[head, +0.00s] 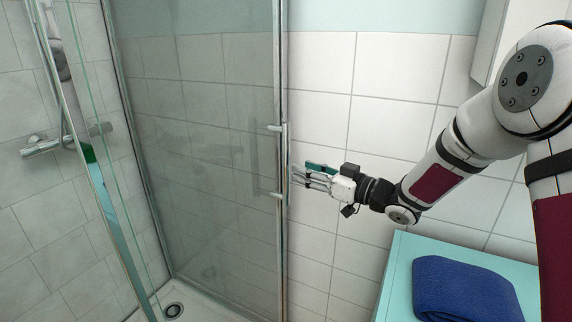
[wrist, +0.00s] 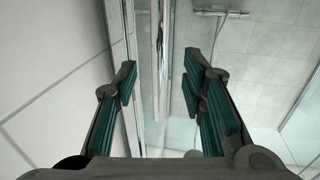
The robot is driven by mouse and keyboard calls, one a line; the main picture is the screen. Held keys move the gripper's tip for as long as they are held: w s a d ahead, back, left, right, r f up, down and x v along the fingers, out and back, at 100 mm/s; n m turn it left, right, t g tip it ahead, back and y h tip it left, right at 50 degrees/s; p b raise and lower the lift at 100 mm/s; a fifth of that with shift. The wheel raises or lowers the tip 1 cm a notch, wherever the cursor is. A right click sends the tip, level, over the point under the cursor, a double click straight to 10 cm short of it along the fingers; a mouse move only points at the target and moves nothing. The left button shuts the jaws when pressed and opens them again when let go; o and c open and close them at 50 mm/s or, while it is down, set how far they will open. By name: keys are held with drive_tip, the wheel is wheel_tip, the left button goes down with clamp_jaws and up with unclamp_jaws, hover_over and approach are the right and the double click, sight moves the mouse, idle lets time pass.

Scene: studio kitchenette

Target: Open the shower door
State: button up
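The shower door (head: 200,150) is a tall glass panel in a metal frame, in the middle left of the head view. Its upright bar handle (head: 284,160) is on the right edge of the panel, held by two short mounts. My gripper (head: 304,174) is just right of the handle, fingers pointing left towards it. In the wrist view my gripper (wrist: 158,85) is open, its green-padded fingers wide apart. An upright metal bar, seemingly the handle (wrist: 161,45), shows between the fingertips, nearer the left one. I see no contact; how deep the bar lies is unclear.
White wall tiles (head: 340,100) are close behind my gripper. A turquoise cabinet (head: 392,275) with a folded blue towel (head: 465,288) stands at the lower right. A shower tap (head: 45,146) and a floor drain (head: 173,310) are at the left.

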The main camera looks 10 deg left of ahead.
sight(289, 164)
drive_tip(key=x, duration=0.7)
drive_tip(key=shift+w+a, duration=0.1)
drive_tip(key=shift+c, duration=0.4)
clamp_jaws()
